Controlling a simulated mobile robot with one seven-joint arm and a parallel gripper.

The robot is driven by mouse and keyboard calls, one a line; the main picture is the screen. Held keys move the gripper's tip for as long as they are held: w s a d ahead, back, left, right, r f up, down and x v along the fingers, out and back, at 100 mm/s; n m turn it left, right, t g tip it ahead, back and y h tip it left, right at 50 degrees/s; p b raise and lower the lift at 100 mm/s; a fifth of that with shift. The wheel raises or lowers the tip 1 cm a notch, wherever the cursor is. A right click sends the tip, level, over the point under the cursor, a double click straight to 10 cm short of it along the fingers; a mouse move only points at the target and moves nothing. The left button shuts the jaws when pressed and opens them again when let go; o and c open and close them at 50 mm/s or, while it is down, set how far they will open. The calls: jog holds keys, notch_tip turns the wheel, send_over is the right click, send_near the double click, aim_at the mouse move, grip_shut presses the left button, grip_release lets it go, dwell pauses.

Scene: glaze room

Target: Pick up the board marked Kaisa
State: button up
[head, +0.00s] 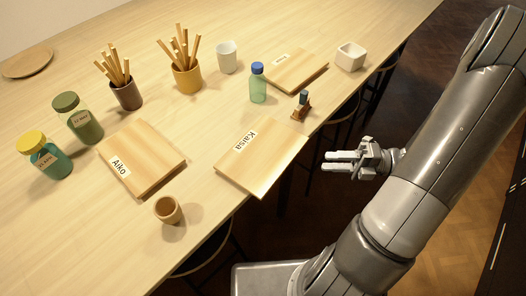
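The board marked Kaisa (262,162) is a light wooden board with a white label. It lies flat on the long wooden table (222,100), and its near corner reaches the table's front edge. My gripper (326,161) is off the front edge, just right of the board and apart from it. Its two light grey fingers point left with a gap between them, and nothing is held. A board marked Aiko (150,160) lies to the left. A third board (300,72) lies farther back, and its label is too small to read.
A small wooden cup (168,210) stands left of the Kaisa board. A blue-capped bottle (258,88) and a small dark-and-wooden object (301,106) stand just behind it. Farther off are a white bowl (351,57), a white cup (227,58), stick holders (187,78) and jars (80,120).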

jog(key=w+a, duration=0.1)
jog(key=a, duration=0.8)
jog(key=shift+a, duration=0.2)
grip_shut()
